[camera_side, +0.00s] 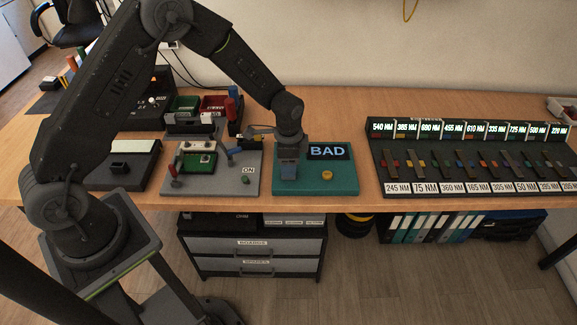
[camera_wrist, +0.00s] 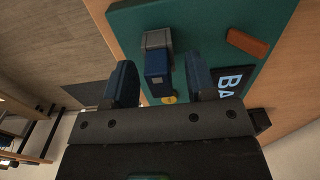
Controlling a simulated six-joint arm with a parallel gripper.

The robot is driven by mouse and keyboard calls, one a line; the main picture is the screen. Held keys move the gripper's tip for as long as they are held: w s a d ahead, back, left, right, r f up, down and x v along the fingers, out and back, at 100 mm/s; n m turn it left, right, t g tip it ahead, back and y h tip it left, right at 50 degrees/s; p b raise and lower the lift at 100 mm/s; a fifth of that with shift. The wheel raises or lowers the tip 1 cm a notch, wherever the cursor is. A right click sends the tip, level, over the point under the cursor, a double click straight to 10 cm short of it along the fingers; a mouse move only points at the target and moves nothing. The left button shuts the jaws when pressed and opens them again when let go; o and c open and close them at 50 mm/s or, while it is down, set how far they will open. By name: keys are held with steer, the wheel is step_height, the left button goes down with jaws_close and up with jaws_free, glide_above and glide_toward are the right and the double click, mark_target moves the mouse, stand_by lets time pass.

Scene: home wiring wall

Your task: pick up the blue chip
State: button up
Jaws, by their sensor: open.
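The blue chip (camera_wrist: 157,65) shows in the wrist view as a dark blue block with a small pale mark, beside a grey block (camera_wrist: 157,38) on the teal board (camera_wrist: 125,18). My gripper (camera_wrist: 161,78) is open, with one dark blue finger on each side of the chip and a visible gap on both sides. In the side view my gripper (camera_side: 289,158) points down over the left part of the teal board (camera_side: 310,188). There it is hard to tell the chip from the fingers.
The board carries a "BAD" display (camera_side: 327,151), a yellow round part (camera_side: 327,174) and an orange-brown piece (camera_wrist: 248,43). To the left is a grey "ON" station (camera_side: 230,185) with levers. To the right is a black rack (camera_side: 470,178) of labelled slots.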

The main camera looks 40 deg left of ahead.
jaws_close()
stand_by(0.3)
